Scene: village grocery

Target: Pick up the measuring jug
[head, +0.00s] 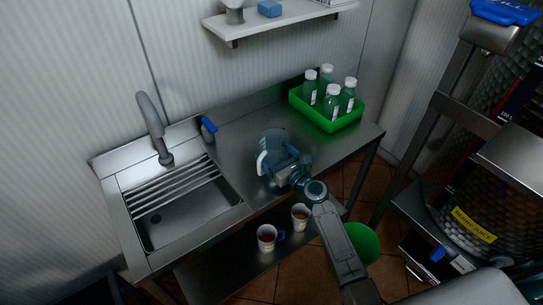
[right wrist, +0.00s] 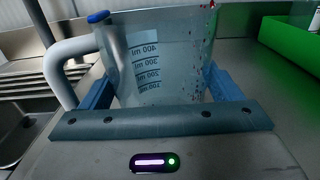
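The measuring jug (head: 276,143) is clear with a pale handle and stands upright on the steel counter. In the right wrist view the jug (right wrist: 160,62) fills the middle, with its volume marks facing me and its handle at the left. My right gripper (head: 284,166) is at the jug's near side. Its two blue fingers (right wrist: 158,88) lie on either side of the jug's body, the left one between body and handle. I cannot tell whether they press on it. The jug's lower part is hidden behind the gripper. My left gripper is not in view.
A green crate (head: 344,124) with several bottles stands at the counter's back right. A sink (head: 190,217) with a tap (head: 153,126) is at the left. Two mugs (head: 266,239) (head: 299,217) stand on the lower shelf. A metal juice tank (head: 487,190) is at the right.

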